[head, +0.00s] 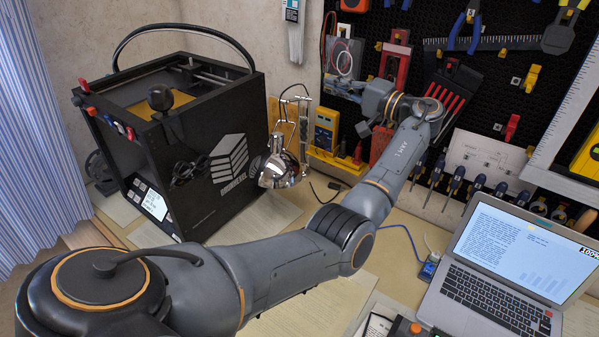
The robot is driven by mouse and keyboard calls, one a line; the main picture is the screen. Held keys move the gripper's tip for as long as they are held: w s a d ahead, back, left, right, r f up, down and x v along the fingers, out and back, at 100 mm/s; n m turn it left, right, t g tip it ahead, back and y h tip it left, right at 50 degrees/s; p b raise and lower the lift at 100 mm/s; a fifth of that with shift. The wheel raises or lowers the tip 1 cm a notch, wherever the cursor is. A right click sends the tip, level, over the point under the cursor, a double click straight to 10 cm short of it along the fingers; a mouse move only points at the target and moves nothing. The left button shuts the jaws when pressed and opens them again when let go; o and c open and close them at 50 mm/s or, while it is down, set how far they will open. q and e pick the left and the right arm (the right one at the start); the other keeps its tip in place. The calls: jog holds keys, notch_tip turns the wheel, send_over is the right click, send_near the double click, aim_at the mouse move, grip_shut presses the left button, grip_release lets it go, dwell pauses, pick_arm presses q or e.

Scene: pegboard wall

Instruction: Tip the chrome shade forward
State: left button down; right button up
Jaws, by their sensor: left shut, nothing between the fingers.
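The chrome shade (281,172) is a shiny, rounded lamp head. It hangs in front of the right side of the black box-shaped machine, with its wider end low. A thin stem and a dark cable rise above it. My left arm crosses the view from the lower left, and its wrist is up by the pegboard. My left gripper (340,86) is shut and empty, above and to the right of the shade and apart from it. Its fingertips are small and hard to make out against the tools behind. My right gripper is not in view.
The black machine (215,175) with a looped hose on top stands left of the shade. The pegboard (500,75) is crowded with tools. A yellow multimeter (326,128) is right of the shade. An open laptop (505,275) sits at the lower right. Papers lie on the bench.

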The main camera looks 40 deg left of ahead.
pick_arm(q)
notch_tip(320, 180, down, 26)
jog(key=b, duration=2.4)
jog(key=s+a, duration=0.3)
jog(key=a, duration=0.5)
jog(key=shift+s+a+r, duration=0.15)
jog(key=shift+s+a, duration=0.15)
jog(key=shift+s, duration=0.1)
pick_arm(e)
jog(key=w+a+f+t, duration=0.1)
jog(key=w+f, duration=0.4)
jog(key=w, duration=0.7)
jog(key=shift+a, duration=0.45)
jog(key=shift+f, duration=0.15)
pick_arm(q)
jog(key=shift+p, duration=0.3)
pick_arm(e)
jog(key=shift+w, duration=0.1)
